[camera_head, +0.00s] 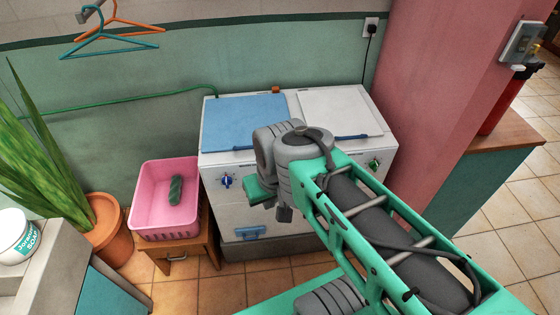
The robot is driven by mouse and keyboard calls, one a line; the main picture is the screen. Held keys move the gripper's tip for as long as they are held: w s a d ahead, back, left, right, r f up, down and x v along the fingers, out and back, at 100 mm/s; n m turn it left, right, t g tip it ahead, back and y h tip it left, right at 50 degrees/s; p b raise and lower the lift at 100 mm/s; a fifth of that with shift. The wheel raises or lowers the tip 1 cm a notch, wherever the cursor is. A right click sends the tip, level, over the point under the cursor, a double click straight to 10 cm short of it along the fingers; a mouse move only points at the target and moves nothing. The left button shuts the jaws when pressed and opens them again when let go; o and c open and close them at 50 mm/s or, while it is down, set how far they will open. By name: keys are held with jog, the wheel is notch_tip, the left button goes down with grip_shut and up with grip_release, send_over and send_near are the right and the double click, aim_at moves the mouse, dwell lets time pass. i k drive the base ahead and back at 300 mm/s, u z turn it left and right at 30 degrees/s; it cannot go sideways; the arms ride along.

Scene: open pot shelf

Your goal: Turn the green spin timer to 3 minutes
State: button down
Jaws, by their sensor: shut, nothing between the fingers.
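A white twin-tub washing machine (219,168) stands against the green wall, with a blue lid on the left and a white lid on the right. The green spin timer (374,164) is a small knob at the right end of its front panel. A blue knob (226,181) is at the left end. My gripper (284,213) is in front of the machine's middle, left of the green timer and apart from it in the picture. It is shut and empty. My arm hides the middle of the panel; the timer's markings are too small to read.
A pink basket (150,219) with a dark green item (175,190) sits on a wooden stool (201,242) at left. A potted plant (107,243) stands further left. A pink pillar (425,85) rises close to the right of the machine. Tiled floor shows in front.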

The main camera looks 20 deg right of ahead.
aim_at(373, 164)
jog(key=u, duration=0.15)
jog(key=k, duration=0.55)
jog(key=z, duration=0.7)
jog(key=i, duration=0.5)
jog(key=z, duration=0.75)
